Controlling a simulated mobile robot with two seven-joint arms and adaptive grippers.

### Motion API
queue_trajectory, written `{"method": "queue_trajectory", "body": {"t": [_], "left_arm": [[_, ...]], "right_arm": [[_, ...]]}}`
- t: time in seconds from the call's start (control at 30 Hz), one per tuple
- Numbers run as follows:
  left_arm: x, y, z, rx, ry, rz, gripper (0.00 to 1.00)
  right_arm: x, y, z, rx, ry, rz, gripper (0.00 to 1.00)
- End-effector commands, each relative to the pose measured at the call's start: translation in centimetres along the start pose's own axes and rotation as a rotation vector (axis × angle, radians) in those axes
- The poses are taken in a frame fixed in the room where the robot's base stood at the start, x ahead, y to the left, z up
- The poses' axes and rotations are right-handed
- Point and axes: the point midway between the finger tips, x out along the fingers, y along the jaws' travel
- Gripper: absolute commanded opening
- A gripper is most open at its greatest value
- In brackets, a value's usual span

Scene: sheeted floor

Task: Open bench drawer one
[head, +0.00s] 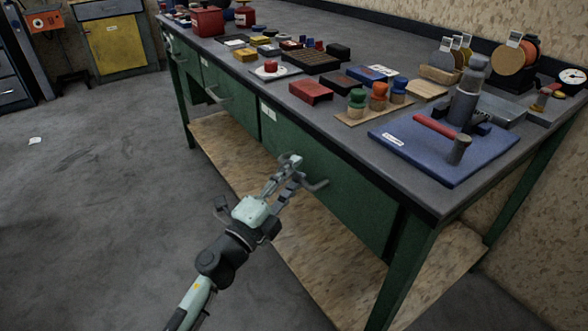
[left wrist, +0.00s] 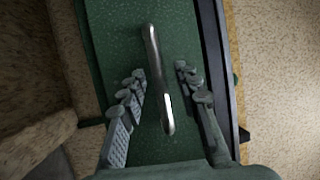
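The green workbench (head: 400,175) has several drawers along its long side. The nearest drawer front (head: 345,200) has a grey bar handle (head: 319,186) and a small pale label too small to read. This drawer looks flush with the bench. My left gripper (head: 291,170) is at this handle. In the left wrist view, the handle (left wrist: 153,50) lies between the two fingers of my open left gripper (left wrist: 160,84), with gaps on both sides. Part of the handle is hidden by the fingers in the head view. My right gripper is not in view.
Another drawer handle (head: 216,97) lies farther along the bench. The top holds several stamps, a blue mat (head: 430,165) with a press, and red boxes (head: 311,92). A wooden lower shelf (head: 235,150) extends beneath. The grey floor (head: 100,220) at left is mostly clear.

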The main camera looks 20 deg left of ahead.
Motion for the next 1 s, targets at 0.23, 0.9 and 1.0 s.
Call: {"method": "queue_trajectory", "body": {"t": [0.23,0.9,1.0], "left_arm": [[0.45,0.02,-0.02,-0.001,0.0,0.0,0.32],[0.41,0.01,0.0,-0.002,-0.001,0.0,0.0],[0.39,0.01,0.05,-0.001,-0.001,0.0,0.0]], "right_arm": [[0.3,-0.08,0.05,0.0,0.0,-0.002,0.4],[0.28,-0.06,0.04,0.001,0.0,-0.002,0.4],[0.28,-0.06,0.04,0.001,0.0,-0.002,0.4]]}}
